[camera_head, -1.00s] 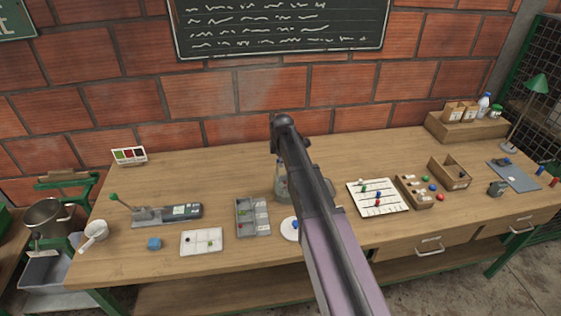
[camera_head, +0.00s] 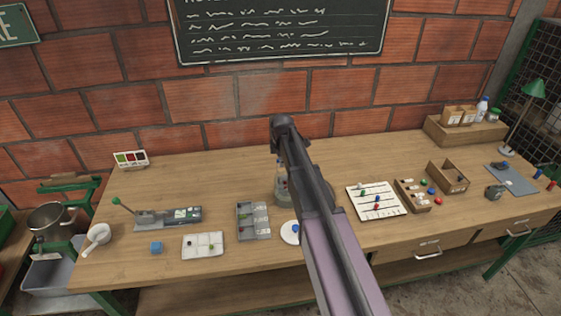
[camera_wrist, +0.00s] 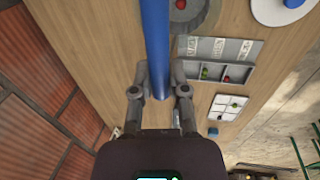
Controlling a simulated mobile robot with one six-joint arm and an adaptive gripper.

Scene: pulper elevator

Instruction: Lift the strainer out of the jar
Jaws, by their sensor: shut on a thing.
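My gripper (camera_wrist: 159,78) is shut on a long blue bar, which looks like the strainer's handle (camera_wrist: 157,40). The bar runs up between the fingers to the top edge of the wrist view. The strainer's far end is out of that view. The jar (camera_head: 281,188) shows in the head view as a clear and grey vessel on the bench, partly hidden behind my arm. My gripper is hidden in the head view. I cannot tell how far the strainer is inside the jar.
A grey compartment tray (camera_head: 253,221) and a white tray (camera_head: 203,246) lie left of the jar. A white round dish (camera_head: 290,233) stands in front of it. A white lined board (camera_head: 377,201) lies to the right. A round grey dish (camera_wrist: 193,14) is near the bar.

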